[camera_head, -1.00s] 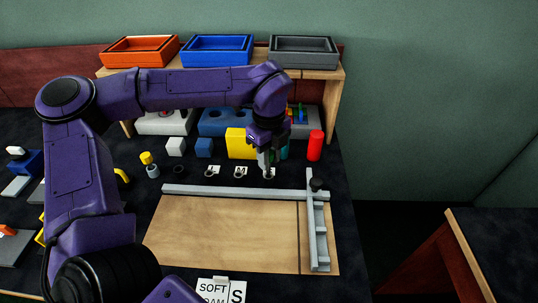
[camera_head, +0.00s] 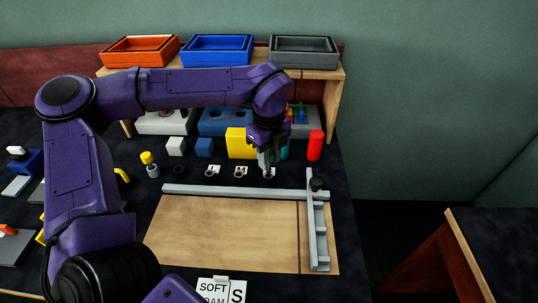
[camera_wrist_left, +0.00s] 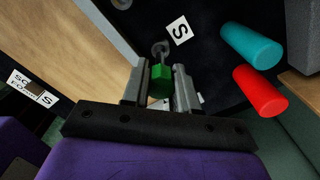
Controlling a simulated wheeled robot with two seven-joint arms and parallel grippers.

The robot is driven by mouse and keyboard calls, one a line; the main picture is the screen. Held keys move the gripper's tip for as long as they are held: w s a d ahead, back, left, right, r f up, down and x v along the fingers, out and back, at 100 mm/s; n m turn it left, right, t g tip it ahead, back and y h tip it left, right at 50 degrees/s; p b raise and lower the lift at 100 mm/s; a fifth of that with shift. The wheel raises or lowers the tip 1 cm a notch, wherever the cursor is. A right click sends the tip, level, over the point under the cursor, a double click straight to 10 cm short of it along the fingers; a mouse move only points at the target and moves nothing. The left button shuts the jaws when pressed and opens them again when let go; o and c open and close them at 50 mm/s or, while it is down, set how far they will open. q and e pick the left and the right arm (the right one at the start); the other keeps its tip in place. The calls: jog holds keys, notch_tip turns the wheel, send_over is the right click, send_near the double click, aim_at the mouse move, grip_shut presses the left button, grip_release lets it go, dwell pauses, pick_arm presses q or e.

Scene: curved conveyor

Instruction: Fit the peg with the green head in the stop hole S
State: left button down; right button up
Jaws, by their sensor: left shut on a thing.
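My left gripper (camera_head: 268,163) hangs at the back right of the table, over the hole marked S. In the left wrist view, my left gripper (camera_wrist_left: 161,86) is shut on the green head of the peg (camera_wrist_left: 160,80). The peg's shank points away from the gripper to the grey ring of stop hole S (camera_wrist_left: 160,48); I cannot tell how deep its tip sits. The white S label (camera_wrist_left: 179,30) lies beside the ring. In the head view the fingers mostly hide the peg and the hole. My right gripper is not in view.
A red cylinder (camera_head: 314,145) and a teal cylinder (camera_wrist_left: 252,46) stand close to the gripper. A yellow block (camera_head: 240,143) is just left of it. A grey fence (camera_head: 235,192) borders the wooden board (camera_head: 220,235) in front. Holes marked L and M lie to the left.

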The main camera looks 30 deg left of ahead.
aim_at(269, 172)
pick_arm(q)
jog(key=shift+f, duration=0.15)
jog(key=shift+f+b, duration=0.3)
jog(key=shift+b, duration=0.05)
jog(key=shift+f+b, duration=1)
jog(key=shift+f, duration=0.35)
jog(key=c, duration=0.8)
grip_release()
notch_tip(269, 172, up, 11)
jog(key=shift+f+p, duration=0.15)
jog(key=shift+p, duration=0.3)
